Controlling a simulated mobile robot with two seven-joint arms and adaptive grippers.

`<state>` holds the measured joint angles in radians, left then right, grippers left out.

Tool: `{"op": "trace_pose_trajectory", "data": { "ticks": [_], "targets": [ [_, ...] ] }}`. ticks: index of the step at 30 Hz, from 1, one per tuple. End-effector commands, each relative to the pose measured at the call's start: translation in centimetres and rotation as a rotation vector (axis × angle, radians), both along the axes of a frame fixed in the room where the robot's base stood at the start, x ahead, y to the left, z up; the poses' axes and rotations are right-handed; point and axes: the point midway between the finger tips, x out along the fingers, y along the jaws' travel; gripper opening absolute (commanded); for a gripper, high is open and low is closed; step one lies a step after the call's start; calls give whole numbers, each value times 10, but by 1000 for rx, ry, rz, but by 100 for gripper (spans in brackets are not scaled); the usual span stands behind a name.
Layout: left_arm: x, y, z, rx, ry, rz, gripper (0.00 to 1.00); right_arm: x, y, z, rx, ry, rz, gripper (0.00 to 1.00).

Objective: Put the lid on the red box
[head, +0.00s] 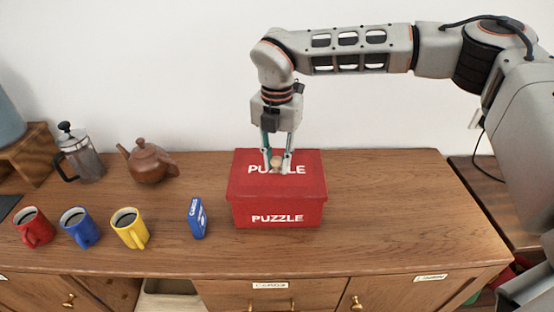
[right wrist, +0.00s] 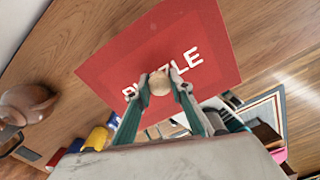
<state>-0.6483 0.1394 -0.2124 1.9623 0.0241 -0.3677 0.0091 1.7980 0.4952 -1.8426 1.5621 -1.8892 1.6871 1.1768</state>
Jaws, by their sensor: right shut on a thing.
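The red box (head: 290,216) stands on the wooden cabinet top, with PUZZLE in white on its front. Its red lid (head: 245,184), also marked PUZZLE, lies level over the box opening, its edges roughly in line with the box walls. I cannot tell whether it is fully seated or a hair above the rim. My right gripper (head: 276,162) points down and is shut on the lid's round wooden knob (right wrist: 159,84). The lid also fills the middle of the right wrist view (right wrist: 115,68); the box beneath is hidden there. My left gripper is not in view.
A blue card box (head: 196,218) stands just left of the red box. Red (head: 34,228), blue (head: 79,228) and yellow (head: 130,229) mugs stand further left, with a brown teapot (head: 148,163) and a French press (head: 80,156) behind. The cabinet top (head: 410,205) is clear on the right.

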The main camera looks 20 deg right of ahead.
Motion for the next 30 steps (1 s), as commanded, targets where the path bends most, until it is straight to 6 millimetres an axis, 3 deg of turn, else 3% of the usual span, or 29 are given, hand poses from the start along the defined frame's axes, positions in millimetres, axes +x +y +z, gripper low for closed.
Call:
{"op": "trace_pose_trajectory", "data": {
  "ticks": [30],
  "targets": [
    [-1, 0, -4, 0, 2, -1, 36, -1, 0, -12, -2, 5, 1, 0]
  ]
}}
